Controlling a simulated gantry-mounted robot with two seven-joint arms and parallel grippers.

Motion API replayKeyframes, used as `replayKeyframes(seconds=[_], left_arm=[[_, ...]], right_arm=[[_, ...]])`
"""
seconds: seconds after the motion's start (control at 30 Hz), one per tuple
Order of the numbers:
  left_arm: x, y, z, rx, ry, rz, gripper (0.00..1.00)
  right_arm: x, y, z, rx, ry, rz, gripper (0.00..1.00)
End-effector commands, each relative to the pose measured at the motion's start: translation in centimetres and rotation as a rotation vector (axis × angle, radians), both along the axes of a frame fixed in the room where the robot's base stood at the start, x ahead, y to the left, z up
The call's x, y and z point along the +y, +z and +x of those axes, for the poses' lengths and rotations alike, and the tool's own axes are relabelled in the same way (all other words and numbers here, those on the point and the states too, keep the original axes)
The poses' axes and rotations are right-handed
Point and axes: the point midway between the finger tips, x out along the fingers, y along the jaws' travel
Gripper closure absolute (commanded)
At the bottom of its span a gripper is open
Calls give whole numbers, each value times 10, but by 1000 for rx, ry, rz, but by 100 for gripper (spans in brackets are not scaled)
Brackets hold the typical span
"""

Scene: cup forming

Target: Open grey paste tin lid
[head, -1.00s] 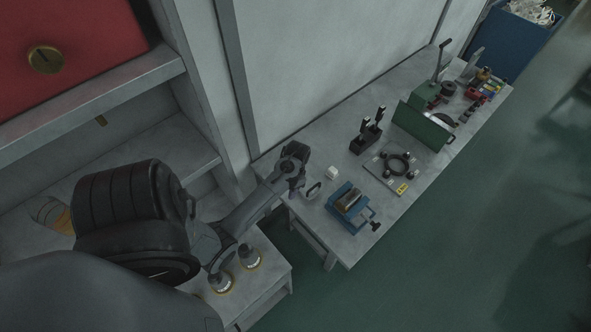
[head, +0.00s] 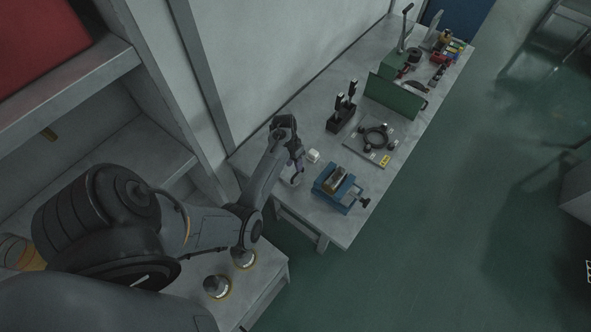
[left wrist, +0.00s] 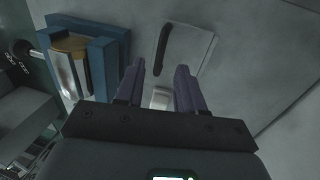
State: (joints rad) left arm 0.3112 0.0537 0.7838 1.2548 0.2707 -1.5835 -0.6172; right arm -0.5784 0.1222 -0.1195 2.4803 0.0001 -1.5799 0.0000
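I cannot tell for sure which thing is the grey paste tin. Two squat grey round containers with yellow bases, one nearer (head: 217,286) and one farther (head: 245,259), stand on the low surface beside my left arm. My left gripper (head: 299,163) is over the near end of the workbench, away from them. In the left wrist view its two purple fingers (left wrist: 158,88) are apart, with a small white block (left wrist: 161,98) showing between them; I cannot tell its distance. The block also shows in the head view (head: 313,155). My right gripper is out of view.
A blue vise (head: 338,188) with a metal piece stands close to the left gripper. A plate with a dark ring (head: 374,137), a black stand (head: 342,115) and a green panel (head: 395,97) are farther along the workbench (head: 325,228). A wall runs behind it.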

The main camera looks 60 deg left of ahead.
Motion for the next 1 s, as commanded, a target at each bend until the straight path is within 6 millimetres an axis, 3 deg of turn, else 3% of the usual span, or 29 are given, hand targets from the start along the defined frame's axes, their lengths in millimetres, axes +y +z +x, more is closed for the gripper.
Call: replayKeyframes(seconds=[0.3,0.73,1.0], left_arm=[[-7,-38,3,0,-1,-1,62],[-8,-45,4,0,-1,1,62],[-8,-45,4,0,-1,1,100]], right_arm=[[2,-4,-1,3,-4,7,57],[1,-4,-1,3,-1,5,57],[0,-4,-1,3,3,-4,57]])
